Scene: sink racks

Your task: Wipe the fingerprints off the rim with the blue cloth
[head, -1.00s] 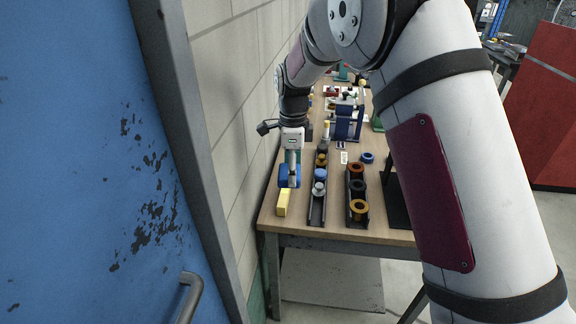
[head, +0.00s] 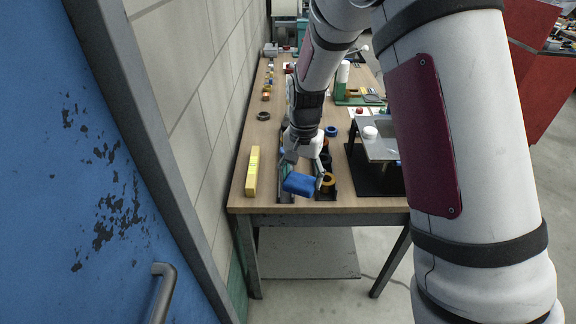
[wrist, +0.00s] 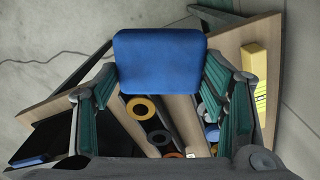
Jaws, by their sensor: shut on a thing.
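My gripper (head: 303,174) is shut on a blue cloth (head: 299,184), folded into a pad, at the front end of the workbench. In the wrist view the cloth (wrist: 160,60) spans the space between my green-lined fingers (wrist: 158,92). Below it, dark racks hold rings, including an orange ring (wrist: 143,107) and a grey ring (wrist: 209,112). In the head view an orange ring (head: 328,179) sits just right of the cloth. I cannot tell which rim is marked, and no fingerprints are visible. Contact between cloth and rings cannot be told.
A yellow block (head: 252,172) lies left of the racks on the wooden workbench (head: 228,198). A grey plate on a black stand (head: 378,148) stands to the right with a white dome (head: 370,132). A wall (head: 190,100) and blue door (head: 70,200) border the left.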

